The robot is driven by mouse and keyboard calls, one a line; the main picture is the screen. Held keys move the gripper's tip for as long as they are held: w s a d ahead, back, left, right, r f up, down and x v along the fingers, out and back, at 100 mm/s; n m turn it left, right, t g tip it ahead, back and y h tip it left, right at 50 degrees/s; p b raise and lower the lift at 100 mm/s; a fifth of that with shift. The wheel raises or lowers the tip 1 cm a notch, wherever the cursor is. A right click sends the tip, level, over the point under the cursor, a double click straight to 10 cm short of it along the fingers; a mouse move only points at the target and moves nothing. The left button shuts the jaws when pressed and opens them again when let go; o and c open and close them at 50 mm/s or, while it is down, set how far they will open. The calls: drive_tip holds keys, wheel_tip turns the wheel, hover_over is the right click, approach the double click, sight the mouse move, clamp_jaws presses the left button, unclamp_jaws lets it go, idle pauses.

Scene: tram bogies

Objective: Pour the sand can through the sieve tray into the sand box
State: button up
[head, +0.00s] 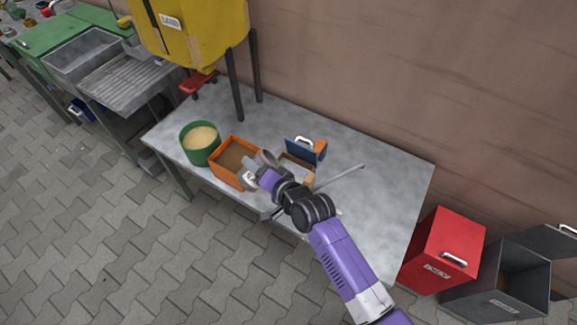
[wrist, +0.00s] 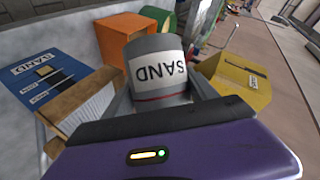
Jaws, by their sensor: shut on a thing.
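My gripper (head: 256,170) is shut on the grey sand can (wrist: 155,68), whose white label reads SAND upside down in the wrist view. The can (head: 266,158) is at the right edge of an orange tray (head: 231,172) with a flat brown inside, which may be the sieve tray. The tray also shows behind the can in the wrist view (wrist: 115,38). Whether the can is tilted or pouring I cannot tell.
A green round tub (head: 200,145) of pale sand stands left of the tray. A yellow SAND hopper (head: 195,30) stands on dark legs behind. A thin rod (head: 340,175) lies on the grey table (head: 375,200), whose right part is clear. A red bin (head: 445,250) stands beyond.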

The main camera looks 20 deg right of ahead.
drive_tip(key=shift+d+r+m+y+b, duration=0.1)
drive_tip(key=shift+r+m+y+b, duration=0.85)
drive_tip(key=shift+b, duration=0.65)
idle(2.4)
